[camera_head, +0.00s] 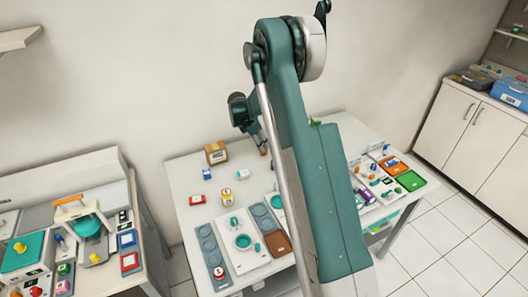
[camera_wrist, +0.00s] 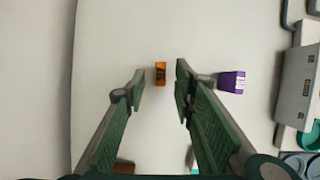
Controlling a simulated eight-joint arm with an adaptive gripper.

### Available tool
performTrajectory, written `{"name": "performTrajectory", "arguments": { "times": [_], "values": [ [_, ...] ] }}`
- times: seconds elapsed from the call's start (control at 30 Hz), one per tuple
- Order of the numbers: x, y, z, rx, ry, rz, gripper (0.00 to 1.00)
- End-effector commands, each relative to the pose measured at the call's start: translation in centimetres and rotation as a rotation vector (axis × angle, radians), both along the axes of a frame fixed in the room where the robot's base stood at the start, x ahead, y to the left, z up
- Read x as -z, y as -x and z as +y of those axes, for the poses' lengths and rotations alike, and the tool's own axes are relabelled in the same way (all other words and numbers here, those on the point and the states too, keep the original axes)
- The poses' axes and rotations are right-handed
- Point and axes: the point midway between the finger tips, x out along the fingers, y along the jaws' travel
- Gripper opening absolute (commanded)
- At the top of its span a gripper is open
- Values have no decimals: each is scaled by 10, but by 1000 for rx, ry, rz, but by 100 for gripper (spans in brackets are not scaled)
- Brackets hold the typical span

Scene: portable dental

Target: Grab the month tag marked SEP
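In the wrist view a small orange block (camera_wrist: 160,73) with dark marks on its face lies on the pale table between and beyond my fingertips. The print on both is too small to read, so I cannot tell which tag is SEP. My gripper (camera_wrist: 160,82) is open, with nothing touching its fingers. In the head view my arm hides much of the table's middle, and the fingers cannot be made out clearly.
In the head view a cardboard box (camera_head: 216,152) stands at the table's back left. A red block (camera_head: 197,199), a yellow-and-white bottle (camera_head: 227,196) and a white tray (camera_head: 243,262) with teal cups are nearer. Orange (camera_head: 392,166) and green trays (camera_head: 411,181) lie right.

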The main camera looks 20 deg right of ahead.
Motion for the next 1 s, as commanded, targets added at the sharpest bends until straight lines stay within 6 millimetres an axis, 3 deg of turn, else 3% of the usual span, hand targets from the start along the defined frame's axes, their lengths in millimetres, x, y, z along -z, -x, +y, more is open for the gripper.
{"name": "performTrajectory", "arguments": {
  "times": [0.33, 0.97, 1.0],
  "values": [
    [33, 0, -15, 1, 0, 0, 27],
    [36, 0, -16, 0, 0, 0, 27],
    [36, 0, -16, 0, 0, 0, 22]
  ]
}}
